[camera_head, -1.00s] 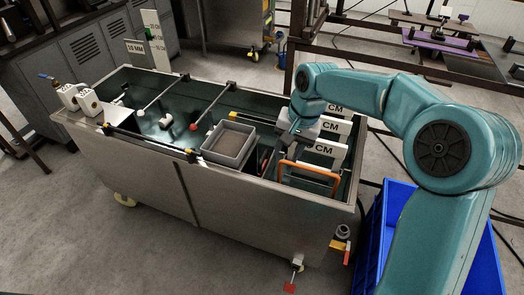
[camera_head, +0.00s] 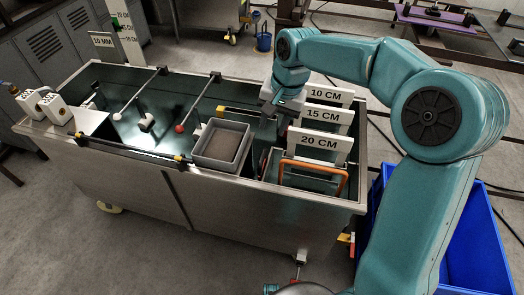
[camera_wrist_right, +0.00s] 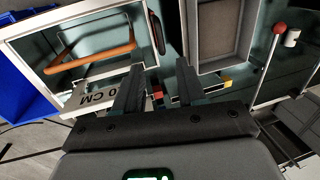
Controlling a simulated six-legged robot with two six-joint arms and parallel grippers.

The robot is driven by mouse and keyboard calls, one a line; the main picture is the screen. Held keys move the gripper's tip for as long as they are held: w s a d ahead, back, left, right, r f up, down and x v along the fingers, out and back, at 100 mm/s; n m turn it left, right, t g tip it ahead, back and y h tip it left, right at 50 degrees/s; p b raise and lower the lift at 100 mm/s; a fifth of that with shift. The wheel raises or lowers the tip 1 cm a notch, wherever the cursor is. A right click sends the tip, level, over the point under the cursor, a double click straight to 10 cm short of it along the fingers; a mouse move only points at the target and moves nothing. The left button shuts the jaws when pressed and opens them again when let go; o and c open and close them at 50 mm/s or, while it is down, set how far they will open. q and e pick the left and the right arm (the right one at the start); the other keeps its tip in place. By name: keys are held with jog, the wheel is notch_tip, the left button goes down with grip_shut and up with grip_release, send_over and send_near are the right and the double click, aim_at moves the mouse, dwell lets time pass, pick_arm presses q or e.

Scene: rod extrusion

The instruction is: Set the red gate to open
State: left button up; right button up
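A red ball knob (camera_head: 180,128) ends a thin rod (camera_head: 198,103) that crosses the tank, left of the grey tray. I take this for the red gate's handle; its position, open or shut, is not clear. The knob also shows at the upper right of the right wrist view (camera_wrist_right: 279,28), apart from my fingers. My right gripper (camera_head: 269,112) is over the tank, right of and behind the tray. My left gripper is not in view.
The grey tray (camera_head: 200,158) sits on the tank (camera_head: 120,180). An orange handle (camera_head: 318,166) and several white length signs (camera_head: 320,143) stand to the right. A second rod with a white ball (camera_head: 117,116) lies further left. A blue crate (camera_head: 478,250) stands at the right.

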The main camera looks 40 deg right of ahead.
aim_at(263, 157)
jog(key=f, duration=0.3)
jog(key=w+f+b, duration=0.1)
jog(key=f, duration=0.3)
jog(key=a+f+b, duration=0.1)
jog(key=f, duration=0.3)
jog(key=shift+w+a+f, duration=0.1)
jog(key=shift+w+f, duration=0.15)
jog(key=shift+w, duration=0.1)
jog(key=shift+w+a+f, duration=0.1)
jog(key=shift+f, duration=0.45)
grip_shut()
